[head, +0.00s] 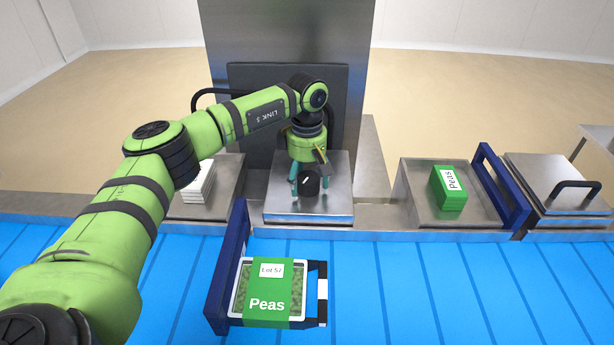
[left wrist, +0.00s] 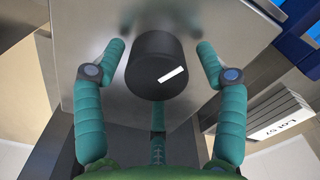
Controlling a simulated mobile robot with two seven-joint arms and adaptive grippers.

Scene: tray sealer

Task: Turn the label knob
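The label knob (head: 307,183) is a black cylinder with a white mark, on a silver metal box in the head view. In the left wrist view the knob (left wrist: 155,68) fills the middle, its white mark tilted, its right end higher. My left gripper (head: 310,188) points down at the knob. Its teal fingers (left wrist: 158,62) stand apart on both sides of the knob, with visible gaps, so it is open. A third finger shows below the knob in the wrist view. My right gripper is not in view.
A sealed peas tray (head: 268,318) labelled Lot 57 sits in front, beside a dark blue upright frame (head: 229,270). White labels (head: 200,183) are stacked left of the knob box. A green Peas box (head: 447,190) stands on a metal platform to the right.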

